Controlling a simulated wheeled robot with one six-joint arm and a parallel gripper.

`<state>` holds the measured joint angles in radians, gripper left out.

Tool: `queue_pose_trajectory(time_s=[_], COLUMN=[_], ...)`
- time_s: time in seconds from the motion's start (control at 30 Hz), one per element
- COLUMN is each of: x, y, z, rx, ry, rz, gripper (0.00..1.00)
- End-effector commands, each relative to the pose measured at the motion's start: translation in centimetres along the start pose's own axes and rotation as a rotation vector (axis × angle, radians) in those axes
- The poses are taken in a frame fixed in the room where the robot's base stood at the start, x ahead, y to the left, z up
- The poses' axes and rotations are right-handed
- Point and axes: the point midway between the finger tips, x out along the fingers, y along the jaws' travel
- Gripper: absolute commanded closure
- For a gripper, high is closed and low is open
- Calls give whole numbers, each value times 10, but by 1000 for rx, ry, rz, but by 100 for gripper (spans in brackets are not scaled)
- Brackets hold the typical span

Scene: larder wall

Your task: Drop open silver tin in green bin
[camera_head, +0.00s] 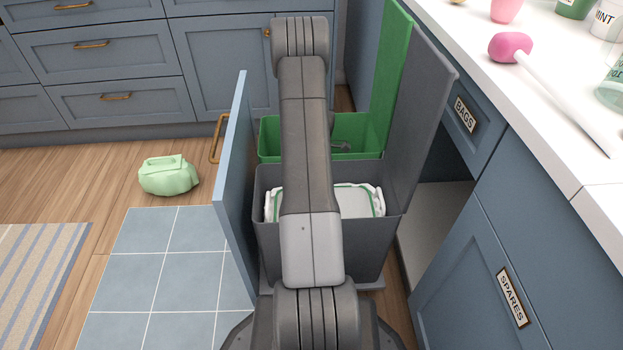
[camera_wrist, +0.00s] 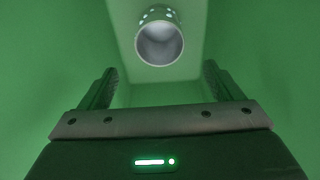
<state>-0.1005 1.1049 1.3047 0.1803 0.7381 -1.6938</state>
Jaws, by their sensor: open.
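The open silver tin (camera_wrist: 160,44) is in the wrist view, inside the green bin (camera_wrist: 40,70). Its round open mouth faces the camera, and a spotted side shows above the mouth. My gripper (camera_wrist: 159,75) is open, with its fingers apart and nothing between them. The tin is beyond the fingertips, clear of both. In the head view the green bin (camera_head: 269,140) stands in the pulled-out drawer, with its green lid (camera_head: 389,75) raised. My arm reaches over into it and hides most of its inside; the tin is not visible there.
A grey bin (camera_head: 335,250) with a white, green-edged liner or container (camera_head: 361,201) stands in front, its grey lid (camera_head: 420,140) raised. The blue drawer front (camera_head: 235,190) is at left, the white counter (camera_head: 570,110) at right. A pale green bag (camera_head: 168,176) lies on the floor.

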Motion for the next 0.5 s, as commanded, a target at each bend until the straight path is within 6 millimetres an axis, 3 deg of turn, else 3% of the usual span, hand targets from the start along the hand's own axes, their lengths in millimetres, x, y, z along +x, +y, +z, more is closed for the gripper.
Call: queue_pose_trajectory(time_s=[0.03,0.2,0.5], x=[-17,-51,-76], y=[0,0,0], z=[0,0,0], rx=[1,1,0], ry=[0,0,0], rz=[2,2,-1], gripper=[14,14,14])
